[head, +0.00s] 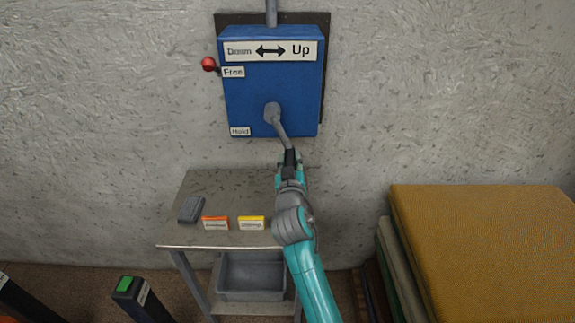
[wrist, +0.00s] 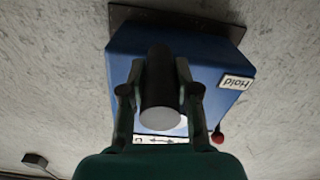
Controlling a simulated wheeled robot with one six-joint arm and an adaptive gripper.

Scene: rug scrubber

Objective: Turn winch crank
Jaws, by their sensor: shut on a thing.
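The winch is a blue box (head: 272,95) on the concrete wall, with a "Down ↔ Up" label at its top. Its grey crank (head: 277,121) comes from a hub low on the box's front and points down, slightly right. My gripper (head: 290,155) is at the crank's lower end. In the wrist view my gripper (wrist: 160,105) has a finger on each side of the dark, round-ended crank handle (wrist: 160,90) and is shut on it. A red-knobbed lever (head: 209,64) on the box's left side stands by the "Free" label; the "Hold" label is lower. The fingertips are small in the head view.
A small metal table (head: 227,238) stands below the winch, with a grey object (head: 191,209), an orange-labelled block (head: 215,223) and a yellow-labelled block (head: 251,223) on it. A grey bin (head: 251,277) sits underneath. A mustard-coloured stack (head: 490,240) fills the right.

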